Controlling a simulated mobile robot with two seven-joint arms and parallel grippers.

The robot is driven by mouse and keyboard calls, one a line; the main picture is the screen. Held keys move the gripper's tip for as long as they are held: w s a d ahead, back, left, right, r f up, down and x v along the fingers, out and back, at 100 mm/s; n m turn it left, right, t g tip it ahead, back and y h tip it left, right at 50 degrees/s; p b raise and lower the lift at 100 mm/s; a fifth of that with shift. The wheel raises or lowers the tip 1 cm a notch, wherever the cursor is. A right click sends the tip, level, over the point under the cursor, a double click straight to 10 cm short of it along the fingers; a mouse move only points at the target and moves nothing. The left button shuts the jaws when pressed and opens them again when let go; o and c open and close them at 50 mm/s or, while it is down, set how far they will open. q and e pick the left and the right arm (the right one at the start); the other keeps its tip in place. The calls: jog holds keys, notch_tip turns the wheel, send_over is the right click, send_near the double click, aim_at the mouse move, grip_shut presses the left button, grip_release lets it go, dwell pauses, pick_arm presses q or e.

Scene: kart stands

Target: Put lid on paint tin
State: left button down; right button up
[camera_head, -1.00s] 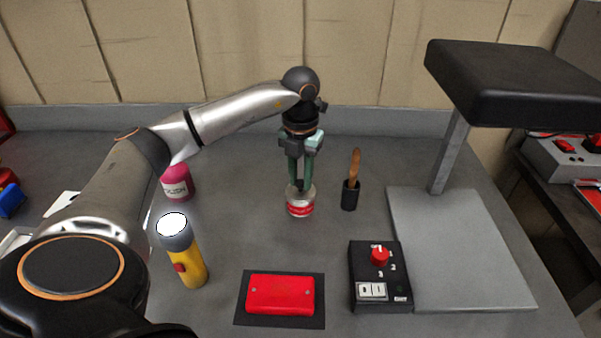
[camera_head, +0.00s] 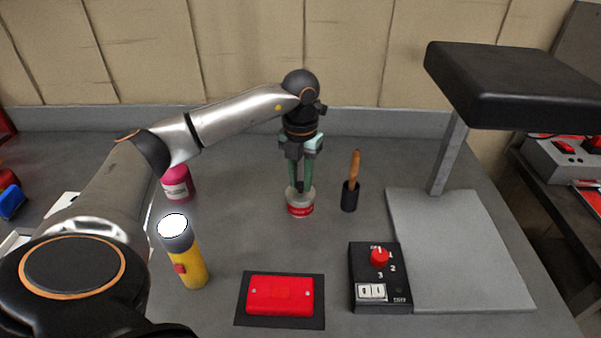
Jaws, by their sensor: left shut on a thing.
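A small red and white paint tin (camera_head: 300,210) stands upright on the grey bench, near the middle of the view. A light grey lid (camera_head: 306,196) is at the top of the tin, roughly level; I cannot tell whether it is fully seated. My left gripper (camera_head: 300,188) points straight down over the tin, its green fingers shut on the lid. The fingers hide part of the lid and the tin's far rim. My right gripper is not in view.
A brush in a black holder (camera_head: 350,196) stands close to the tin's right. A pink container (camera_head: 177,184) and a yellow flashlight (camera_head: 190,262) stand left. A red case (camera_head: 281,295), a black control box (camera_head: 379,280) and a lamp-like stand (camera_head: 460,250) are nearer or right.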

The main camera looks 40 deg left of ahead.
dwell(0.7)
pick_arm(q)
jog(key=c, duration=0.6)
grip_release()
jog(key=shift+o, duration=0.4)
jog(key=o, duration=0.4)
jog(key=shift+r+p, duration=3.15)
jog(key=shift+r, duration=0.35)
